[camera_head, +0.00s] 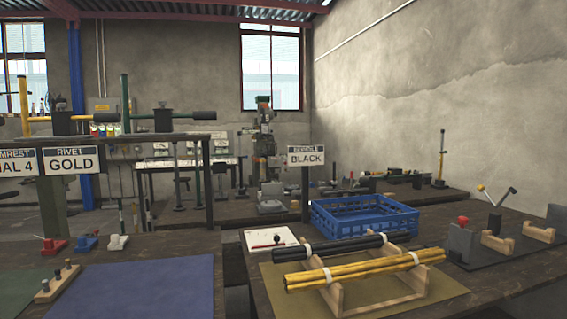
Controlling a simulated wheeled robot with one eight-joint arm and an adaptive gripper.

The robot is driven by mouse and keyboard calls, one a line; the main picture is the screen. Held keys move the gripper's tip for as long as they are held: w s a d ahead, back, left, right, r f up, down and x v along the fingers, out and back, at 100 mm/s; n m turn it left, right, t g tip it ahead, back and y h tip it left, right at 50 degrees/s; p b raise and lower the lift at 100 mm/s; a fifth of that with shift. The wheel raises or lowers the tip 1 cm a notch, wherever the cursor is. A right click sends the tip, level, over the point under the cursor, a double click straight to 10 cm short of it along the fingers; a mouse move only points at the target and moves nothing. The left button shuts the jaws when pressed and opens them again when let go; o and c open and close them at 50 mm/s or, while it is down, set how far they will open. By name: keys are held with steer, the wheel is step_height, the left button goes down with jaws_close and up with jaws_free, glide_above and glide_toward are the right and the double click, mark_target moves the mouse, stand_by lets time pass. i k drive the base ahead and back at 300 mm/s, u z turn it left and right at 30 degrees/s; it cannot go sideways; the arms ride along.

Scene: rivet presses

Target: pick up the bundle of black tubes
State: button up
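The bundle of black tubes (341,246) lies at the right table, resting along a wooden rack and tied with pale bands. A bundle of yellow tubes (362,269) lies in front of it on the same wooden rack (385,291), roughly parallel, and hides part of the rack's far side. My gripper is not in view.
A blue crate (364,226) stands right behind the black bundle. Grey and wooden fixtures (518,237) stand at the right. The olive mat (275,287) is bare left of the rack. A gap separates the left table's blue mat (145,290).

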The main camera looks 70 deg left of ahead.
mark_target(299, 253)
steer(key=u, duration=2.6)
